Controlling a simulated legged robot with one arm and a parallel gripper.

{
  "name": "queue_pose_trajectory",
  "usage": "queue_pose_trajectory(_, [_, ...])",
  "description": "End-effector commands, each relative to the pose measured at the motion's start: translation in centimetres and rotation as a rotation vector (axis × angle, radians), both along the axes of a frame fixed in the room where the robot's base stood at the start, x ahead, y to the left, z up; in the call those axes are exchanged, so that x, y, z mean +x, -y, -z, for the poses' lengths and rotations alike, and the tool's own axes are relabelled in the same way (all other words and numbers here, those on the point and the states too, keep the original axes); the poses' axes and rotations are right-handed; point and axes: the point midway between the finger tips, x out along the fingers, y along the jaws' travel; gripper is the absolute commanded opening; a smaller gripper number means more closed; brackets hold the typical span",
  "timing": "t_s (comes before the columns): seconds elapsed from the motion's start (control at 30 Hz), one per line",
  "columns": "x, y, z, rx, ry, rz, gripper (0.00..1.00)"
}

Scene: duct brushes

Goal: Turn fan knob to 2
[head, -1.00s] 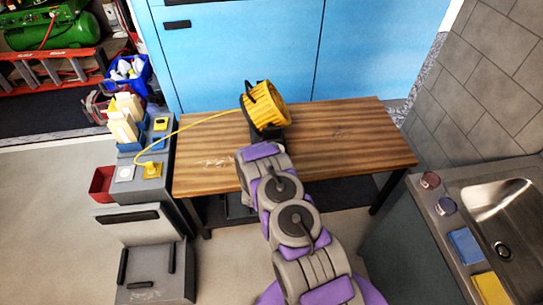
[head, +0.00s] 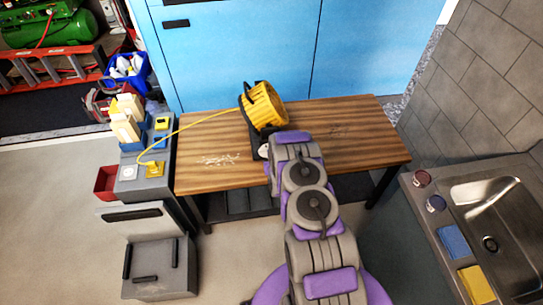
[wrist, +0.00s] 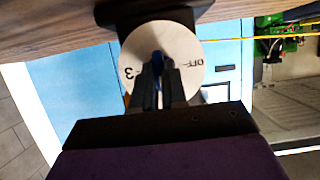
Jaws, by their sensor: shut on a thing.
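The yellow fan (head: 266,106) stands on the wooden table, with its cable running left. In the wrist view its round white dial (wrist: 185,42) shows "OFF" on the right and "3" on the left, upside down. A dark blue knob (wrist: 157,62) sits at the dial's centre. My gripper (wrist: 160,84) is shut on the knob, its fingers one on each side. The fingers hide part of the dial, and I cannot read which mark the knob points to. In the head view the gripper's fingertips are hidden by my wrist.
The yellow cable ends at a plug (head: 152,168) on the grey cabinet at left. A sink counter (head: 425,205) stands at right. Blue cabinet doors (head: 380,50) are behind the table.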

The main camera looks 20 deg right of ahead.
Motion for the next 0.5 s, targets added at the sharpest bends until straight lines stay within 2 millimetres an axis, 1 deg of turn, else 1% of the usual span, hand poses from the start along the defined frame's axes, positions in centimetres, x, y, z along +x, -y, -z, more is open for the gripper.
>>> queue_pose_trajectory(0.03, [-0.41, 0.07, 0.43, 0.044, -0.001, 0.001, 0.0])
queue_pose_trajectory(0.3, [-0.42, 0.18, 0.52, 0.267, 0.064, 0.001, 0.0])
queue_pose_trajectory(0.5, [-0.39, 0.25, 0.55, 0.39, 0.101, 0.001, 0.0])
